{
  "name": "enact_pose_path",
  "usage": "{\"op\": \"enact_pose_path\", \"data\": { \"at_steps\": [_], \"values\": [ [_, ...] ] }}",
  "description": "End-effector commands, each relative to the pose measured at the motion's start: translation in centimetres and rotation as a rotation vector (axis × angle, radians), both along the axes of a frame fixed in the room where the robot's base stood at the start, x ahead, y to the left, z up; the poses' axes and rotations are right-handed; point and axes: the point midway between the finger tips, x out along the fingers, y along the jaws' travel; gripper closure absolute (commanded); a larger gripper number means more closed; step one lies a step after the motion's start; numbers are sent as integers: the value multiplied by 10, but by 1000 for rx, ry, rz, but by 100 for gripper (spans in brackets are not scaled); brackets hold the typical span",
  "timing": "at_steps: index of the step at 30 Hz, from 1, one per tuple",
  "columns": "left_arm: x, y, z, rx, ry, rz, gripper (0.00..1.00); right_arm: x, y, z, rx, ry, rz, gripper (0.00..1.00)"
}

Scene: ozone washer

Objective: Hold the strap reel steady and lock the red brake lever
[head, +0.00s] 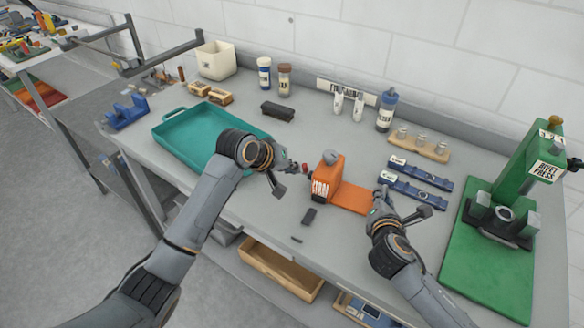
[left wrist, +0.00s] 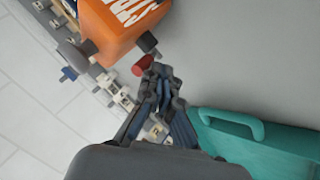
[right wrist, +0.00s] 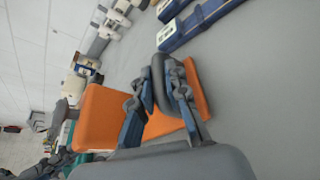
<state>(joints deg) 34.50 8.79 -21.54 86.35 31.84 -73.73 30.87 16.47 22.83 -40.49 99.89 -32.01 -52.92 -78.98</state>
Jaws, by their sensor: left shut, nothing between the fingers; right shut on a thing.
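The orange strap reel (head: 321,190) stands on the bench, with a flat orange part (head: 350,198) reaching right from it. It also shows in the left wrist view (left wrist: 115,35) and the right wrist view (right wrist: 100,115). The red brake lever (head: 305,168) sticks out on the reel's left side; its red end (left wrist: 143,65) is just beside my left fingertips in the left wrist view. My left gripper (head: 283,181) is shut and empty, left of the reel. My right gripper (head: 382,203) is shut on the flat orange part; its fingers hide the exact contact.
A teal tray (head: 166,128) lies left of my left gripper. Blue strap tools (head: 415,180) lie right of the reel, and a green rivet press (head: 490,245) stands at the far right. A small dark block (head: 309,215) lies in front of the reel. Bottles line the wall.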

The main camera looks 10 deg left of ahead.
Motion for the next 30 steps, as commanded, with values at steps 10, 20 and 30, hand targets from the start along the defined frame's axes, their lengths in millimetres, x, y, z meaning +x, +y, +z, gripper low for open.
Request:
{"op": "enact_pose_path", "data": {
  "at_steps": [10,20,30],
  "values": [
    [4,-2,2,19,54,-1,100,0,0,-1,0,3,0,100],
    [7,-2,4,37,105,-1,100,0,0,-1,0,2,-1,100],
    [10,-4,7,61,175,-1,100,0,0,-1,0,3,-2,100]
  ]
}}
